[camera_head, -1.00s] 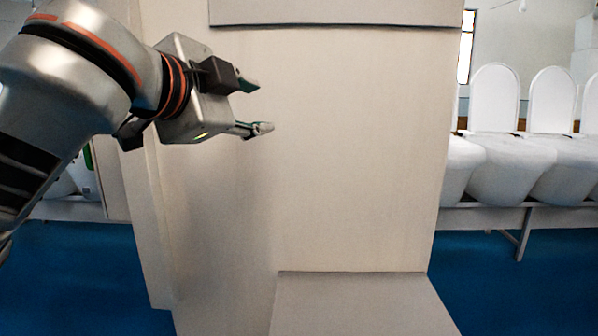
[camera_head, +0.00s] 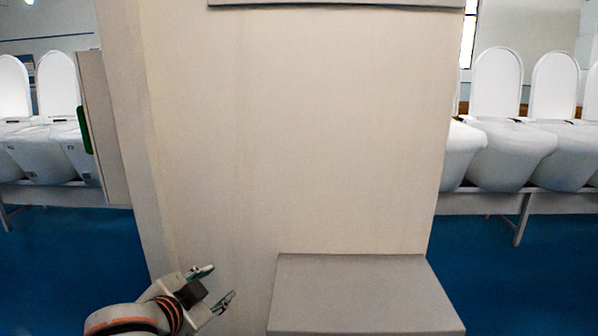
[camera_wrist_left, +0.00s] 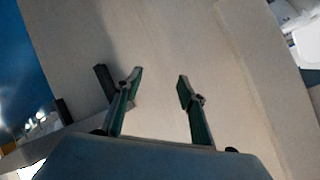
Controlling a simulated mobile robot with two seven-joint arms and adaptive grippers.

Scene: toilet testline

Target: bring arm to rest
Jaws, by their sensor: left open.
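My left gripper (camera_head: 218,285) is low in the head view, left of the middle, in front of the beige panel (camera_head: 300,140). Its two fingers are apart and nothing is between them. In the left wrist view the fingers (camera_wrist_left: 158,88) are also spread and empty, with the pale panel surface behind them. Most of my left arm is below the picture. My right gripper is not in view.
A grey box-like ledge (camera_head: 355,290) projects at the panel's foot, right of my gripper. White toilets stand on benches at left (camera_head: 45,150) and right (camera_head: 510,150). Blue floor (camera_head: 500,290) is open on both sides.

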